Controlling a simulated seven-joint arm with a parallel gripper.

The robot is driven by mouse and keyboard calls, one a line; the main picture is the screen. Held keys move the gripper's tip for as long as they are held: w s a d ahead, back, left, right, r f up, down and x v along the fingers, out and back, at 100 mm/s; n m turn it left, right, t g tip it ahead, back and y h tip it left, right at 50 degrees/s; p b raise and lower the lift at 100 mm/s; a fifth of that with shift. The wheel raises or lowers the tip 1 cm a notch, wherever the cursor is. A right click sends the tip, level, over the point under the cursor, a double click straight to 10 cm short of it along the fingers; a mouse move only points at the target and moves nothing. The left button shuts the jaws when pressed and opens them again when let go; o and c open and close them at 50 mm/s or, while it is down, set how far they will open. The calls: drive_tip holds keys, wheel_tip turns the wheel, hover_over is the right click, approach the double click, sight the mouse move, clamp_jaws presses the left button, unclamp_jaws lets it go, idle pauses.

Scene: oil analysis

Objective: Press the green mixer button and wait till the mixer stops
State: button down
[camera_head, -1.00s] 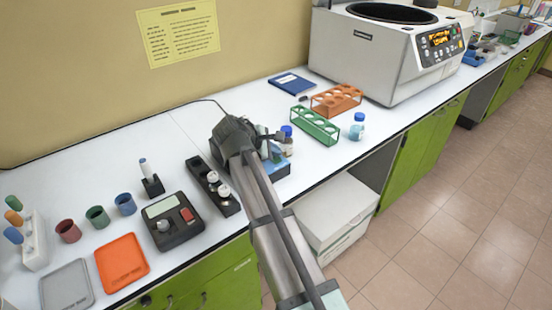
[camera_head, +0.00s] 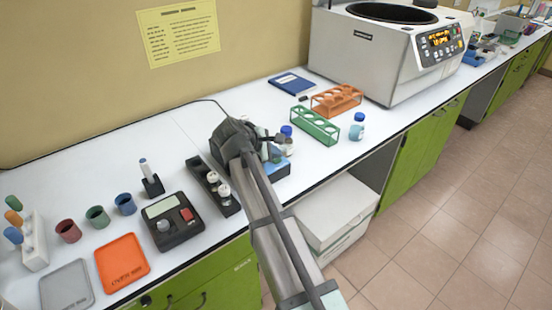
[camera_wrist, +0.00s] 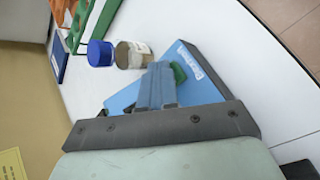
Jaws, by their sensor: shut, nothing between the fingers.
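The mixer is a blue block (camera_head: 281,170) on the bench, partly hidden by my arm in the head view. It shows larger in the wrist view (camera_wrist: 205,78), with white lettering on its side. The green button (camera_wrist: 179,72) is partly visible right beside my fingertips; I cannot tell whether they touch it. My gripper (camera_wrist: 160,66) is shut and empty over the mixer.
A green rack (camera_head: 315,126) and an orange rack (camera_head: 337,99) stand to the right, with a small blue-capped bottle (camera_head: 357,127) nearby. A black holder with white-topped bottles (camera_head: 213,185) is close left of my arm. A large white machine (camera_head: 385,60) stands behind.

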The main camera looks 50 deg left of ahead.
drive_tip(key=shift+f, duration=0.2)
drive_tip(key=shift+r, duration=0.1)
idle(0.5)
drive_tip(key=shift+r, duration=0.75)
drive_tip(key=shift+r, duration=0.2)
drive_tip(key=shift+r, duration=2.35)
